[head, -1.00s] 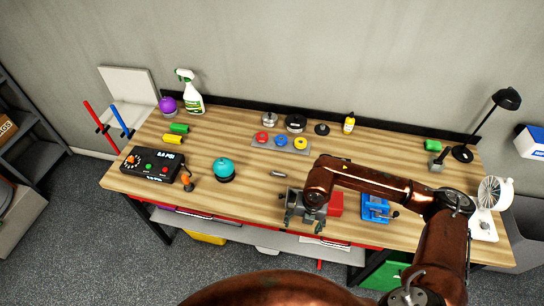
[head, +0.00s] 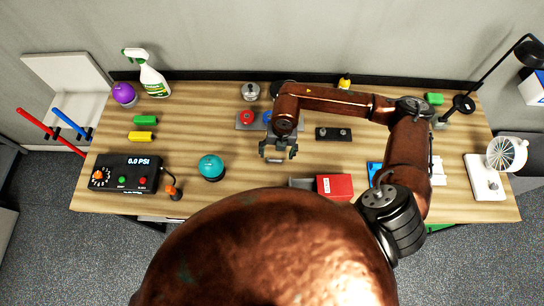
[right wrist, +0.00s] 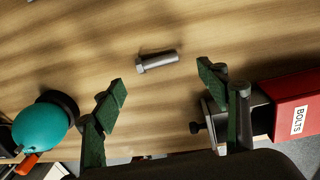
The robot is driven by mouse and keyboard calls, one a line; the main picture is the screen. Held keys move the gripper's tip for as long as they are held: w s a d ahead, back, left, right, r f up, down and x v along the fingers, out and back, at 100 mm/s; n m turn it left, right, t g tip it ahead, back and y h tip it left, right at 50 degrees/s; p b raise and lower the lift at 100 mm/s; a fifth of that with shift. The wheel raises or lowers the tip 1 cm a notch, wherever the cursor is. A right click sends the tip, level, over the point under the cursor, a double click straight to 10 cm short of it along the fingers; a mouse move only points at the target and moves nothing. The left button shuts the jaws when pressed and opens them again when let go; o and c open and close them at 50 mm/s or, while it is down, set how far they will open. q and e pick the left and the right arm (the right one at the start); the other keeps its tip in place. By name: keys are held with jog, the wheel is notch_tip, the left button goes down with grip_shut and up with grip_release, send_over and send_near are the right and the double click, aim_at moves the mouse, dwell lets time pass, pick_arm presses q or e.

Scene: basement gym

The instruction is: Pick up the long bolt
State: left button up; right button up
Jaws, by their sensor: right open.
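The long bolt (right wrist: 157,61) is a grey metal bolt with a hex head, lying on its side on the wooden bench in the right wrist view. My right gripper (right wrist: 163,90) is open and empty, with the bolt just beyond the gap between its fingertips and not touching them. In the head view the right gripper (head: 278,154) is over the middle of the bench, and I cannot make out the bolt there. My left gripper is not in view.
A red box labelled BOLTS (right wrist: 297,106) with an open grey drawer stands right of the gripper. A teal ball-shaped object (head: 211,166) is to the left. A dark plate (head: 333,134) lies right of the gripper. Bare wood (head: 230,195) shows at the front.

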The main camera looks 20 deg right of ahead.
aim_at(275, 160)
jog(key=f, duration=0.3)
jog(key=f+p, duration=0.1)
jog(key=shift+w+a+f, duration=0.25)
jog(key=shift+w, duration=0.05)
jog(key=shift+f, duration=0.45)
jog(key=c, duration=0.6)
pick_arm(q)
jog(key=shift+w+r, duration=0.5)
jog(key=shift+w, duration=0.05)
pick_arm(e)
jog(key=c, duration=0.7)
